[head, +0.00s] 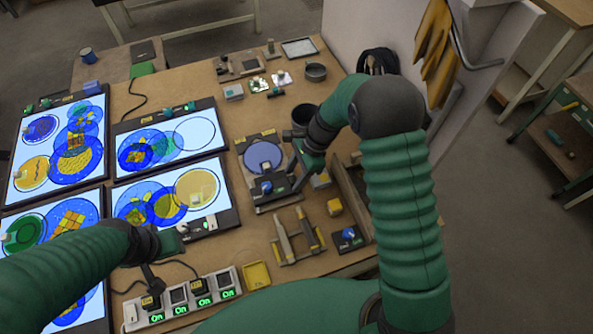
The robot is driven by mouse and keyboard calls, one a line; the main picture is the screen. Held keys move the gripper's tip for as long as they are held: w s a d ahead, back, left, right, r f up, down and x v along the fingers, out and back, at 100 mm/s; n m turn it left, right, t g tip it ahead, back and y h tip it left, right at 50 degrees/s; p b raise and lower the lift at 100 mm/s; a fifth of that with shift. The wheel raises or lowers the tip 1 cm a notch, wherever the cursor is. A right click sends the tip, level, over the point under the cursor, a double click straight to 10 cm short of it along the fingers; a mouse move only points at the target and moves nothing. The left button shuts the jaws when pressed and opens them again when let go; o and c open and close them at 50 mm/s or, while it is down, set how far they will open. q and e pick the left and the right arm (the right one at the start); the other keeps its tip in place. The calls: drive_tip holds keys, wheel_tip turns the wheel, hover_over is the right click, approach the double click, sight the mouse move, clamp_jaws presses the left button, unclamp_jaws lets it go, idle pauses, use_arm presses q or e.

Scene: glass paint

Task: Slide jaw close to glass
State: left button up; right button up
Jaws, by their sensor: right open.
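A round blue glass (264,155) sits in a dark-framed fixture (244,143) right of the lit panels. A jaw piece with a blue knob (267,187) is at the fixture's near edge, just below the glass; I cannot tell whether it touches the glass. My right gripper (287,182) is open beside the jaw piece, at the fixture's lower right. Its fingers are small and partly hidden by my wrist. My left gripper (165,252) is over the table's front left, below the lit panels; its fingers are not clear.
Lit panels (168,138) with coloured glass discs fill the left. A power strip (180,299) lies in front. A tool holder (297,236), a yellow block (334,207) and a blue-knobbed block (348,238) stand near the right edge. A dark cup (304,117) stands behind my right wrist.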

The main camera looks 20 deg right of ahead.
drive_tip(key=shift+r, duration=0.4)
drive_tip(key=v, duration=1.6)
drive_tip(key=shift+d+b, duration=0.15)
drive_tip(key=shift+b, duration=0.25)
drive_tip(key=s+a+f+n+t+h, duration=0.1)
drive_tip(key=s+f+n+h, duration=0.1)
drive_tip(key=s+n, duration=0.5)
drive_tip(key=s+a+f+n+t+h, duration=0.1)
drive_tip(key=s+f+n, duration=0.3)
drive_tip(key=s+n, duration=0.4)
drive_tip(key=n+h, duration=0.1)
drive_tip(key=n, duration=0.1)
drive_tip(key=shift+s+f+n+t+h, duration=0.3)
drive_tip(key=shift+f+t, duration=0.05)
drive_tip(key=shift+t, duration=0.05)
